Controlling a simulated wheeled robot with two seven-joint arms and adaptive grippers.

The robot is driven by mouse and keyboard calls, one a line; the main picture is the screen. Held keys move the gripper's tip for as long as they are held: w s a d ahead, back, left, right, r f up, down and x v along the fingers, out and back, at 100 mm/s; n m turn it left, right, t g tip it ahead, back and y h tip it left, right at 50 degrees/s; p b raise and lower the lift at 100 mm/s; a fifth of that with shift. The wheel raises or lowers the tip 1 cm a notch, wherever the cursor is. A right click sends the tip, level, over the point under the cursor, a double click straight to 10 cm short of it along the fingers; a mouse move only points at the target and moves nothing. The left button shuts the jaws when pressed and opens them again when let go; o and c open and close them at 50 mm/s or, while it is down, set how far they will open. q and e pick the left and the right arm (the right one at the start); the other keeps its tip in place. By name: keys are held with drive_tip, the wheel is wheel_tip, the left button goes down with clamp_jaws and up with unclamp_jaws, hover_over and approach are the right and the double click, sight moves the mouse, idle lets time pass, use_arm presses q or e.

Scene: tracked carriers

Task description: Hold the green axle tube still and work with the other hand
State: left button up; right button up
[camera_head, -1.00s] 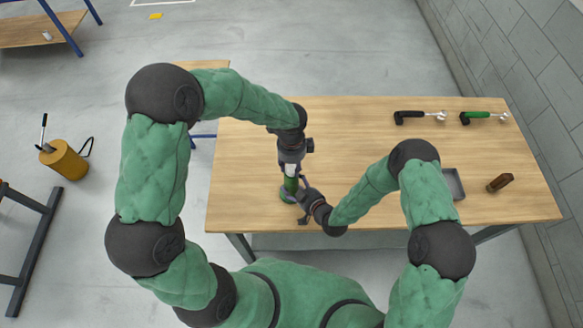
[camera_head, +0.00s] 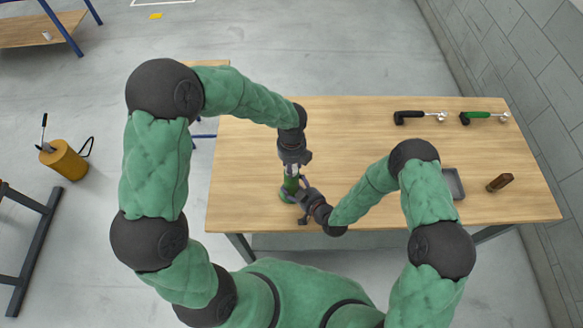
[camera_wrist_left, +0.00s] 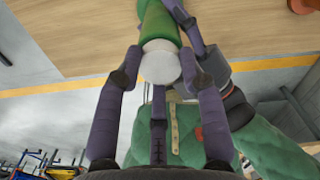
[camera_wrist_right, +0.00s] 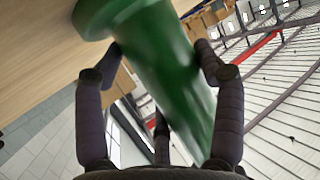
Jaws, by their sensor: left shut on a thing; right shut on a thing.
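A green axle tube (camera_head: 291,186) stands upright on a round green base near the front left of the table (camera_head: 250,205). My right gripper (camera_head: 303,194) is shut on the tube from the right. In the right wrist view the green tube (camera_wrist_right: 155,65) runs between the fingers, its wide flange at upper left. My left gripper (camera_head: 293,168) is above the tube. In the left wrist view its fingers close around a pale round-ended piece (camera_wrist_left: 160,66) in line with the tube's top. Whether that piece is seated in the tube is not clear.
A black-handled tool (camera_head: 418,117) and a green-handled tool (camera_head: 484,117) lie at the table's back right. A grey tray (camera_head: 460,194) and a brown block (camera_head: 500,182) are at the right. The middle of the table is clear. A yellow bin (camera_head: 64,160) stands on the floor at left.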

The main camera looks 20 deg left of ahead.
idle(0.3)
use_arm(q)
drive_tip(key=m, duration=0.2)
drive_tip(key=shift+m, duration=0.4)
drive_tip(key=o, duration=1.1)
drive_tip(key=shift+r, duration=0.1)
wheel_tip(320, 180, up, 12)
drive_tip(key=shift+f, duration=0.1)
use_arm(e)
drive_tip(key=o, duration=1.4)
drive_tip(key=shift+c, duration=0.2)
